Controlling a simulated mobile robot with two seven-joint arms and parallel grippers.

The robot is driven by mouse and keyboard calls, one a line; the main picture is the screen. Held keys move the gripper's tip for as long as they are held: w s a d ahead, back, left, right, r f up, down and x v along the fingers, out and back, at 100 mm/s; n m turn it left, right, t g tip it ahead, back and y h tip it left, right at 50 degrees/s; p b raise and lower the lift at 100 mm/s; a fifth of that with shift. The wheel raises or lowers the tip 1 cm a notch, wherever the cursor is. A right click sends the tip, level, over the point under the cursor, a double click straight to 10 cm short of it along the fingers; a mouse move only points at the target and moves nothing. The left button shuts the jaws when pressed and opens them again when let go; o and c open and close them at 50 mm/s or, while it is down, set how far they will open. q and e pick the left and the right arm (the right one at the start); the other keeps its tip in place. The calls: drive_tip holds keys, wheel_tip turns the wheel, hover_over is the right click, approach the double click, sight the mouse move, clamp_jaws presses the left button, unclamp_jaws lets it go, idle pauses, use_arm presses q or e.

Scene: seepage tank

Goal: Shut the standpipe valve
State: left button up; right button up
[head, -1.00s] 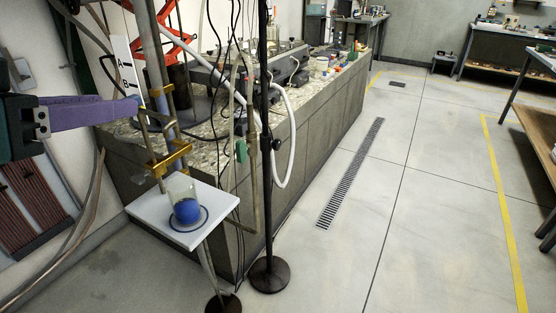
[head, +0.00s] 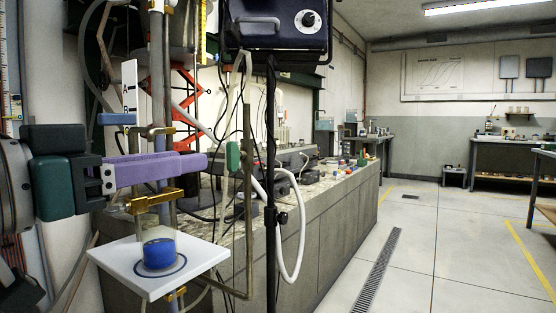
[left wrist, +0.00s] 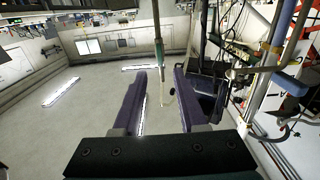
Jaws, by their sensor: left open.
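A slim brownish standpipe (head: 247,200) rises upright in front of the bench in the head view. A green piece (head: 233,156), apparently its valve handle, sits at its upper part. My left gripper (head: 206,162) has purple fingers and points right at about the green piece's height, with a small gap to it. In the left wrist view, which looks upside down, the fingers of my left gripper (left wrist: 160,72) are spread with nothing between them held. The standpipe (left wrist: 165,92) and the small green piece (left wrist: 158,72) show in the gap, seemingly beyond the fingertips. My right gripper is not in view.
A glass beaker with blue contents (head: 160,250) stands on a white plate (head: 115,262) below my left gripper. A black stand (head: 270,240) carrying a dark blue box (head: 262,25) is right of the standpipe. Hoses and cables hang nearby. The floor at right is clear.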

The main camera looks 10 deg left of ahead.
sight(228, 154)
use_arm(q)
drive_tip(key=x, duration=0.8)
drive_tip(key=shift+d+p, duration=0.1)
drive_tip(key=shift+p, duration=0.2)
drive_tip(key=shift+c, duration=0.3)
clamp_jaws()
